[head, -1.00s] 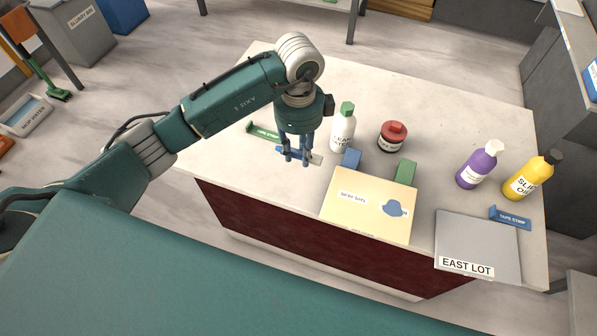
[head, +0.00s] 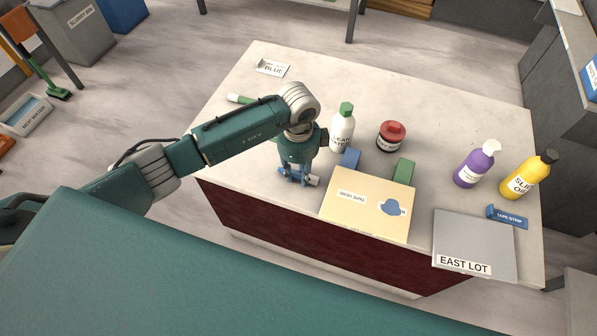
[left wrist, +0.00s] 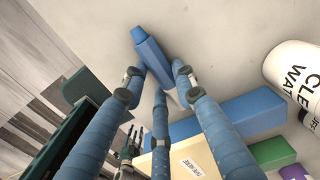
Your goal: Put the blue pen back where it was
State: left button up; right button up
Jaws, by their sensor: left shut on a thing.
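My left gripper (head: 298,180) is shut on the blue pen (head: 313,181), near the front left edge of the slab. The pen's blue barrel (left wrist: 150,55) shows between the fingers in the left wrist view; its paler end is partly hidden by them. Whether the pen touches the slab I cannot tell. A white card reading BLUE (head: 271,67) lies at the back left of the slab. A green pen-like thing (head: 238,98) lies left of my arm, partly hidden by it.
The clean water bottle (head: 342,130), a red-lidded jar (head: 391,136), blue (head: 351,158) and green blocks (head: 404,171), a tan board (head: 366,205) and grey EAST LOT board (head: 474,243) stand right of my gripper.

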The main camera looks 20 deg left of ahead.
aim_at(299, 175)
pick_arm(q)
jog(key=o, duration=1)
jog(key=shift+r, duration=0.15)
jog(key=shift+w+r, duration=0.1)
jog(key=shift+r, duration=0.2)
notch_tip(299, 175, up, 11)
jog(key=shift+r+b, duration=0.15)
jog(key=shift+b, duration=0.45)
